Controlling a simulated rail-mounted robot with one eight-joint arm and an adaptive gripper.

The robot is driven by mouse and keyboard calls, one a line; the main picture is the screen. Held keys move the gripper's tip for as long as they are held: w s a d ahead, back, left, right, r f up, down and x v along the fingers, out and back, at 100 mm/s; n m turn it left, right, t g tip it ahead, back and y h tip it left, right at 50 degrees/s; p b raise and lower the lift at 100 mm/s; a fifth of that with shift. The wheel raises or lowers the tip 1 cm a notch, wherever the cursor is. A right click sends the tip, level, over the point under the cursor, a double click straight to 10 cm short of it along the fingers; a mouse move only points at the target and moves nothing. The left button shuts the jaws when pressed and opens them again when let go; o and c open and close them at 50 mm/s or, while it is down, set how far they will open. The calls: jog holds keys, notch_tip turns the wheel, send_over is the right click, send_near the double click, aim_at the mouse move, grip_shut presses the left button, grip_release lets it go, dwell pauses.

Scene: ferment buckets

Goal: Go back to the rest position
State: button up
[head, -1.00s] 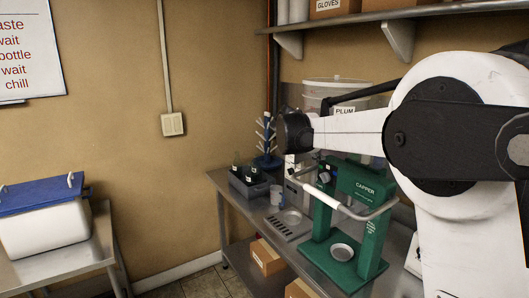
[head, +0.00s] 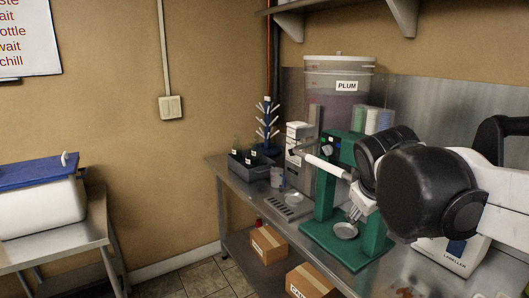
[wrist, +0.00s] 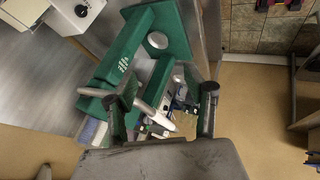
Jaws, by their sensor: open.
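In the head view my arm reaches in from the right, and the gripper (head: 357,211) shows small and partly hidden below the black wrist joint, in front of the green capper (head: 322,200). I cannot tell from this view how close it is to the capper. The capper also shows in the wrist view (wrist: 118,72), with its white-gripped lever (wrist: 148,112) seen between the fingers.
On the steel bench are a plum bucket (head: 338,78), a bottle crate (head: 249,166), a blue drying tree (head: 267,125), a cup (head: 277,177) and a labeller (head: 452,256). Cardboard boxes (head: 268,244) sit below. A blue-lidded cooler (head: 42,196) stands on the left table. Floor between tables is clear.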

jog(key=s+a+f+m+y+b, duration=0.2)
jog(key=s+f+m+b, duration=0.2)
jog(key=s+f, duration=1.1)
jog(key=shift+s+a+f+m+y+b, duration=0.3)
jog(key=shift+s+m+y+b, duration=0.15)
jog(key=shift+s, duration=0.3)
